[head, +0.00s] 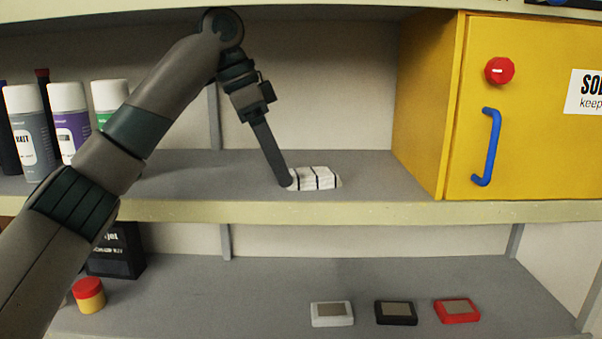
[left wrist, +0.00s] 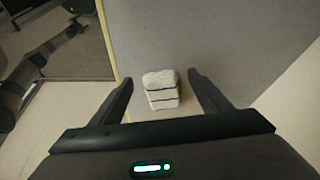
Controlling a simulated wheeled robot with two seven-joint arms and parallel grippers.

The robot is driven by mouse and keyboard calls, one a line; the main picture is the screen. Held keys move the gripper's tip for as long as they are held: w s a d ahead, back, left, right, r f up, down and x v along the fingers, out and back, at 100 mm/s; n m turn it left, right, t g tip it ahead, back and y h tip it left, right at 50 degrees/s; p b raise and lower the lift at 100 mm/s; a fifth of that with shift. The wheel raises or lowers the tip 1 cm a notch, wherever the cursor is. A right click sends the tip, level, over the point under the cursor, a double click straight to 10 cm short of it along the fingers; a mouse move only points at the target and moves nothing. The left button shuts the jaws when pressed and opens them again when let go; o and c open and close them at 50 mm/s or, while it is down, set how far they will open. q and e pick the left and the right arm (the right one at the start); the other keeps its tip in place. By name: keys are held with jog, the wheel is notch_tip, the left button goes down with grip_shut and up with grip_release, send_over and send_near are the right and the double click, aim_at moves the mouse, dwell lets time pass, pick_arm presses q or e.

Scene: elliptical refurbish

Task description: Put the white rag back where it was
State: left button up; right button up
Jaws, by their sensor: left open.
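The white rag (head: 316,178) is a small folded bundle with dark bands, lying on the upper grey shelf (head: 235,182). In the left wrist view the rag (left wrist: 162,90) lies between and slightly beyond the two fingers. My left gripper (head: 284,184) reaches down to the shelf at the rag's left end. Its fingers (left wrist: 160,83) are spread, with a gap on each side of the rag. One finger hides the rag's left edge in the head view. My right gripper is not in view.
A yellow cabinet (head: 425,110) with a blue handle (head: 487,147) stands right of the rag. Spray cans (head: 70,120) stand at the left. White (head: 332,314), black (head: 396,312) and red (head: 457,310) boxes lie on the lower shelf. The upper shelf around the rag is clear.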

pick_arm(q)
jog(key=a, duration=0.1)
jog(key=a+b, duration=0.1)
jog(key=a, duration=0.1)
jog(key=s+a, duration=0.1)
jog(key=a, duration=0.1)
jog(key=shift+f, duration=0.1)
jog(key=shift+s+a+b, duration=0.15)
jog(key=shift+a+b, duration=0.25)
jog(key=shift+a, duration=0.5)
jog(key=shift+d, duration=0.1)
